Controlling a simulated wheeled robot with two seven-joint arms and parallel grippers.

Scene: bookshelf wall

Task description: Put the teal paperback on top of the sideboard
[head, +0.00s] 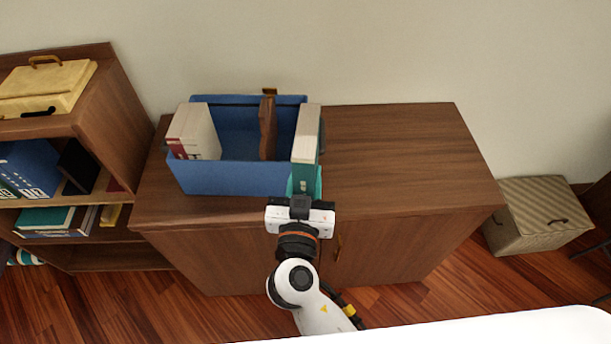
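The teal paperback (304,178) stands upright at the right end of the blue bin, its pale page edges up and its green-teal spine toward me. It is over the top of the sideboard (400,150); I cannot tell whether its lower edge touches the wood. My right gripper (304,188) is at the spine, with teal parts on both sides of it, and appears shut on the book. The fingertips are hard to make out. My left gripper is not in view.
The blue bin (225,178) on the sideboard's left holds a pale book (195,131) and a brown divider or book (267,128). The sideboard's right half is clear. A bookshelf (120,95) stands left, with another teal book (45,217) lying inside. A woven box (537,215) sits right.

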